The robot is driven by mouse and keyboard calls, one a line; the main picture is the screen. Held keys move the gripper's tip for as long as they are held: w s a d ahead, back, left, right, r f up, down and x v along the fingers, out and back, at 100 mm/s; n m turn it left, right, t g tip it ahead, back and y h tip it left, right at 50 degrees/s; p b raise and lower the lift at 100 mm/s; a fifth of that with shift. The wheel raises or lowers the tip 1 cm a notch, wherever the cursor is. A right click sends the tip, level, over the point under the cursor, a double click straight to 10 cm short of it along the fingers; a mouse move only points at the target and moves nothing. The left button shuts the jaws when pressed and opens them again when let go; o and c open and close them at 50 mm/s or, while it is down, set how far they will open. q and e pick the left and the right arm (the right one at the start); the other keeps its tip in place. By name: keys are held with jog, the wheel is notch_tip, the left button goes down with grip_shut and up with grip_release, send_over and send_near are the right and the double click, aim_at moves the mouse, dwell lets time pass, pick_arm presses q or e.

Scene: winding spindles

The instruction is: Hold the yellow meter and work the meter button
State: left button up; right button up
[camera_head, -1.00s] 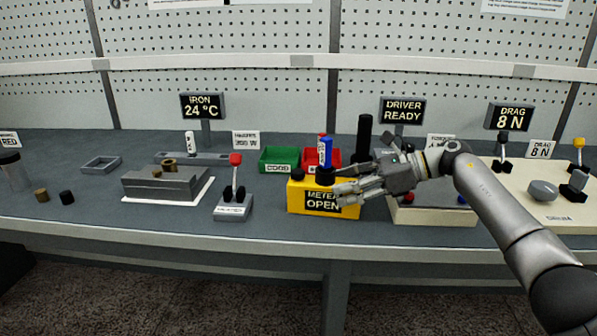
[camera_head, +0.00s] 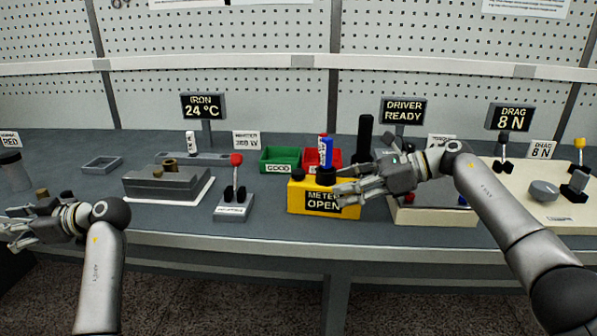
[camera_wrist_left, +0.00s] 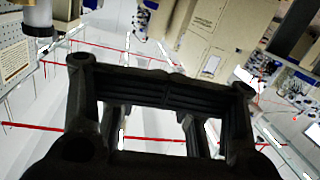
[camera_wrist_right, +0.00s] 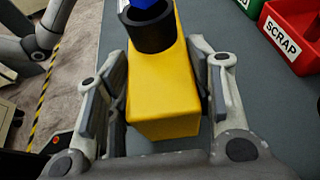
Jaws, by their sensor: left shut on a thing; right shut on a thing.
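The yellow meter (camera_head: 308,208) stands on the bench, its display reading "METER OPEN". A black button (camera_head: 297,174) sits on its top left. A blue piece (camera_head: 326,152) stands in a black socket on its top, which also shows in the right wrist view (camera_wrist_right: 147,28). My right gripper (camera_head: 350,194) is shut on the meter, with a finger along each side of its yellow body (camera_wrist_right: 165,90). My left gripper (camera_head: 14,233) is at the far left, over the front edge of the bench, well away from the meter. What it holds cannot be made out.
A red-knobbed lever (camera_head: 236,178) stands left of the meter. A green bin (camera_head: 279,160) and a red scrap bin (camera_wrist_right: 297,38) are behind it. A grey block fixture (camera_head: 163,186) is further left. The bench front between my left arm and the lever is clear.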

pick_arm(q)
jog(key=w+d+r+t+y, duration=0.35)
jog(key=w+r+t, duration=1.05)
jog(key=r, duration=0.5)
jog(key=w+d+f+n+h, duration=0.2)
jog(key=w+d+h, duration=0.45)
jog(key=d, duration=0.45)
jog(key=w+d+f+n+h, duration=0.3)
jog(key=w+d+h, duration=0.35)
jog(key=d, duration=0.55)
jog(key=s+d+r+m+g+h, duration=0.1)
jog(key=s+d+r+h, duration=0.1)
jog(key=d, duration=0.8)
jog(key=s+d+r+m+g+h, duration=0.1)
jog(key=d+h, duration=0.4)
jog(key=d, duration=0.5)
jog(key=s+d+r+m+g+h, duration=0.1)
jog(key=s+d+h, duration=0.3)
jog(key=d, duration=0.6)
jog(key=shift+r+m, duration=0.3)
jog(key=shift+r, duration=0.5)
